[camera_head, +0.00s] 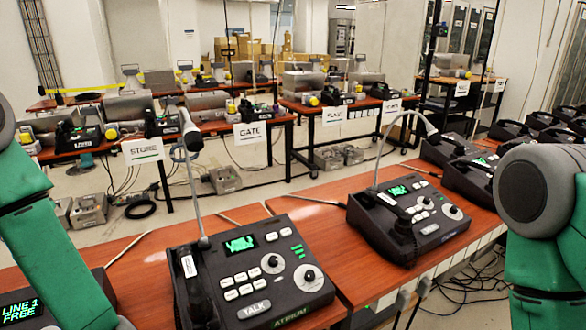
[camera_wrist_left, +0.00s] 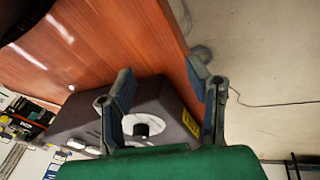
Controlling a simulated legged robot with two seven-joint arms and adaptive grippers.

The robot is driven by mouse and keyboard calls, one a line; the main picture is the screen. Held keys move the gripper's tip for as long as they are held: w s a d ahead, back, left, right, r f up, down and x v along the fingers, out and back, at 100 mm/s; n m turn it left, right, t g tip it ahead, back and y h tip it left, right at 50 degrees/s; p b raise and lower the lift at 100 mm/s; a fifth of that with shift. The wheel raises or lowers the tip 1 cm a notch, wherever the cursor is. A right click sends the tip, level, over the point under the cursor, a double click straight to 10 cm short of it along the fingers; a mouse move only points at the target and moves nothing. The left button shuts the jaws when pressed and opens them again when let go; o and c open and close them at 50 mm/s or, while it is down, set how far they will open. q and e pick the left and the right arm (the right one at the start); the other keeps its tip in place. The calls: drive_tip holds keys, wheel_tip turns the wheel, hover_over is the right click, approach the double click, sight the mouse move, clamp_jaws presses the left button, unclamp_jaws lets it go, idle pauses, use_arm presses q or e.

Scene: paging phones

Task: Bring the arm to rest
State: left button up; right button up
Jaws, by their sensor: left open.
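My left gripper (camera_wrist_left: 163,88) is open in the left wrist view, its two dark fingers apart with nothing between the tips. Below and behind the fingers is a dark paging console (camera_wrist_left: 85,112) with a knob on a pale dial, at the edge of an orange-brown table (camera_wrist_left: 110,45). I cannot tell whether a finger touches it. In the head view my left arm comes down the left side; its gripper is out of frame. My right arm shows at the right, with no gripper that I can make out.
A console marked ATRIUM (camera_head: 245,270) with a gooseneck microphone stands on the near table (camera_head: 145,268). Another console (camera_head: 408,215) is right of it. More consoles stand on far tables, with signs such as GATE (camera_head: 252,132). Cables lie on the floor at the lower right.

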use_arm(q)
drive_tip(key=s+d+f+m+g+h, duration=0.1)
drive_tip(key=s+d+f+m+h, duration=0.15)
drive_tip(key=s+m, duration=0.75)
drive_tip(key=s+d+f+m+g+h, duration=0.1)
drive_tip(key=s+f+m, duration=0.3)
drive_tip(key=s+m, duration=0.55)
drive_tip(key=w+f+m+b, duration=0.2)
drive_tip(key=w+f+b, duration=0.2)
drive_tip(key=b, duration=0.1)
drive_tip(key=shift+w+d+f+t+b, duration=0.3)
drive_tip(key=shift+w+d+f, duration=0.05)
drive_tip(key=shift+w, duration=0.05)
drive_tip(key=shift+m, duration=0.25)
drive_tip(key=shift+w, duration=0.1)
